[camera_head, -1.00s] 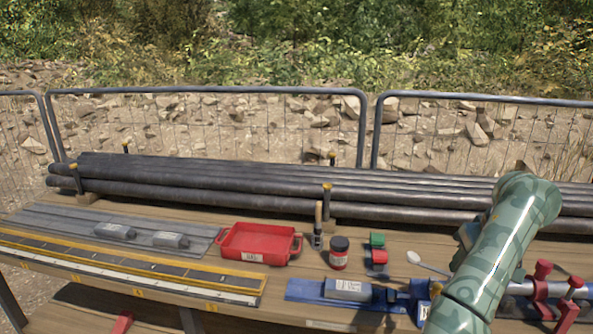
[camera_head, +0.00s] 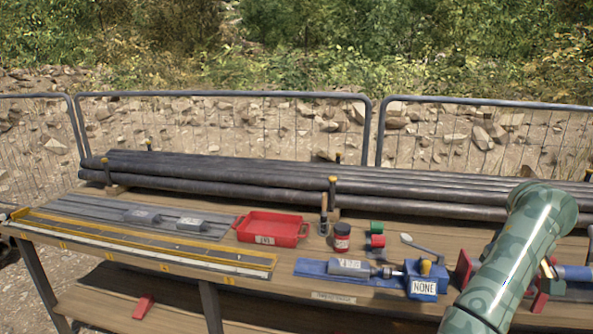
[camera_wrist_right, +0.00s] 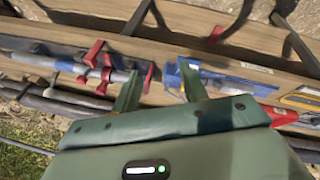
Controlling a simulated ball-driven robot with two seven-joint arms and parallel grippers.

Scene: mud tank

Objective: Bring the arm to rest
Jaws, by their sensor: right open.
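My right arm (camera_head: 510,255), green and camouflage-patterned, rises at the right of the head view. It hides part of the bench and its gripper does not show there. In the wrist view my right gripper (camera_wrist_right: 163,88) has its two green fingers apart with nothing held between them. It hangs over the bench, between a blue vise (camera_wrist_right: 225,80) and red clamps (camera_wrist_right: 98,65) on a pipe. My left gripper is in neither view.
The wooden bench (camera_head: 320,297) holds a red tray (camera_head: 272,228), a dark jar (camera_head: 342,237), a blue vise labelled NONE (camera_head: 424,281) with a grey block (camera_head: 350,267) beside it, and a yellow-edged rail (camera_head: 150,247). Dark pipes (camera_head: 250,178) lie along the back, before a wire fence (camera_head: 230,120).

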